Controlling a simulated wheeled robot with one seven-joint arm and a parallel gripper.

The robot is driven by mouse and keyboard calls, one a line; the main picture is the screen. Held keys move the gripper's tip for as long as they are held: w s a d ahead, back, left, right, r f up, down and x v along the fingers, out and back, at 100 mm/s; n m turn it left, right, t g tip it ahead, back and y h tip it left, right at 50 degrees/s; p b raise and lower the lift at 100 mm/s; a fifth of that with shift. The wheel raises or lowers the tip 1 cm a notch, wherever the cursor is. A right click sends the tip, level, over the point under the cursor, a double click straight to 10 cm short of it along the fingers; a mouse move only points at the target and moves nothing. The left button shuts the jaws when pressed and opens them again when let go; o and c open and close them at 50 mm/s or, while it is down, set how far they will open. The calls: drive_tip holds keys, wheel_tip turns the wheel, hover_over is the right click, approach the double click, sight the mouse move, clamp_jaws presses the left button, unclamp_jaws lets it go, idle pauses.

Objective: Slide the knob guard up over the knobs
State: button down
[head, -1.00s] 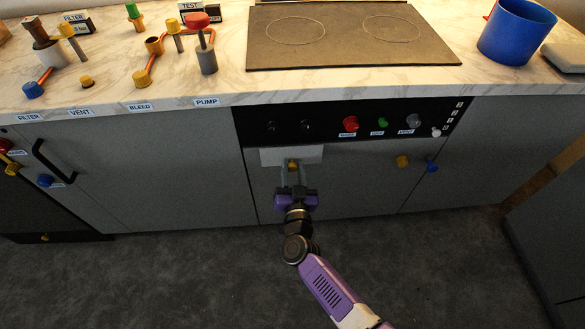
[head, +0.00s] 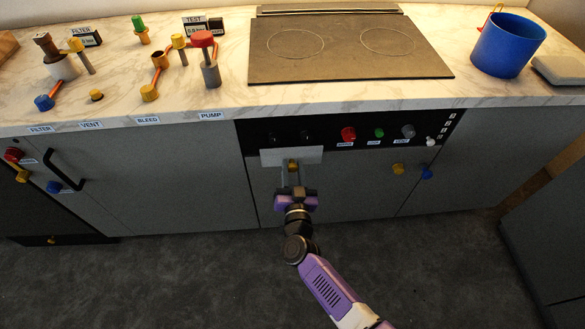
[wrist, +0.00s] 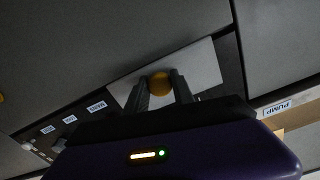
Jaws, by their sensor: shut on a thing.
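The knob guard is a pale grey plate (head: 268,158) at the lower edge of the black control panel's left part. It stands just below two dark knobs (head: 272,138) (head: 306,137), which still show above its top edge. The dark knobs cannot be made out there.
The black panel (head: 325,135) carries a red knob (head: 348,134), a green knob (head: 379,132) and a grey knob (head: 408,131) to the right. The countertop edge (head: 300,107) overhangs above. The floor (head: 160,285) around my arm is clear.

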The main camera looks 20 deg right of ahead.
sight(293, 166)
drive_tip(key=shift+r+p, duration=2.7)
drive_tip(key=shift+r, duration=0.35)
drive_tip(key=c, duration=1.1)
unclamp_jaws()
drive_tip(key=shift+o, duration=0.2)
drive_tip(key=p+v, duration=0.1)
drive_tip(key=v, duration=0.7)
